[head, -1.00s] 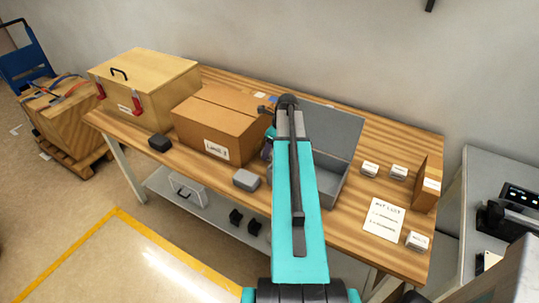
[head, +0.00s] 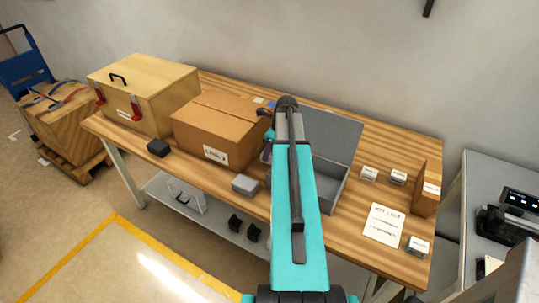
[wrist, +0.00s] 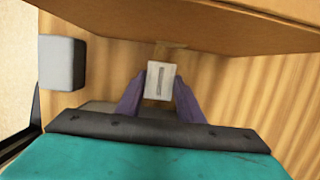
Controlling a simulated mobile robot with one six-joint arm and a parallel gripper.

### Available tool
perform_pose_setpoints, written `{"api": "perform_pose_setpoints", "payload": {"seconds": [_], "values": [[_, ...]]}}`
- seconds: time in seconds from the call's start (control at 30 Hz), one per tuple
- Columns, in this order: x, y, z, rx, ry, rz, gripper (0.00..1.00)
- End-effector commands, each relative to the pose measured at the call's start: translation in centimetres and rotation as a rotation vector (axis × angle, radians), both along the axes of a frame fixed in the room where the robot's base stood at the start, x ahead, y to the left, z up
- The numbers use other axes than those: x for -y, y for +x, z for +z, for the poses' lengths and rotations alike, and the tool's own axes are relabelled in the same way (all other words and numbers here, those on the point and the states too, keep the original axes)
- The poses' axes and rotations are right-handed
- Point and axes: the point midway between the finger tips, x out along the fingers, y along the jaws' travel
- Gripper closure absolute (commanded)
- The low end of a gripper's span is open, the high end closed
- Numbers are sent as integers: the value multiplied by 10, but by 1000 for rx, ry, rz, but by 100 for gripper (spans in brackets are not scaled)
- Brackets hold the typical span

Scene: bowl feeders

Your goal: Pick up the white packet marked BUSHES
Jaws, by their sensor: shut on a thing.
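In the wrist view a small white packet (wrist: 159,81) with a narrow grey mark on its face sits between the purple fingers of my gripper (wrist: 160,93). The fingers touch it on both sides and are shut on it. I cannot read the mark as BUSHES, and I cannot tell whether the packet is clear of the table. In the head view my arm hides the packet and most of the gripper, beside the cardboard box. Other small white packets stand at the table's right: two near the back (head: 369,174) (head: 398,177) and one near the front (head: 419,246).
The cardboard box (head: 213,125) is close to my gripper; its edge also spans the wrist view (wrist: 200,22). A grey block (head: 245,185) lies at the table's front edge. An open grey box (head: 332,185) stands right of my arm. A printed sheet (head: 384,224) lies on the right.

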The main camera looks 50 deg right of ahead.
Motion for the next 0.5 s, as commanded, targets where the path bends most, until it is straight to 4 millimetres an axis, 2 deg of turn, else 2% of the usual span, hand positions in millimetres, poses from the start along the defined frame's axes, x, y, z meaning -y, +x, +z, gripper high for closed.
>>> {"api": "perform_pose_setpoints", "payload": {"seconds": [0.5], "values": [[1,1,59,2,-3,0,89]]}}
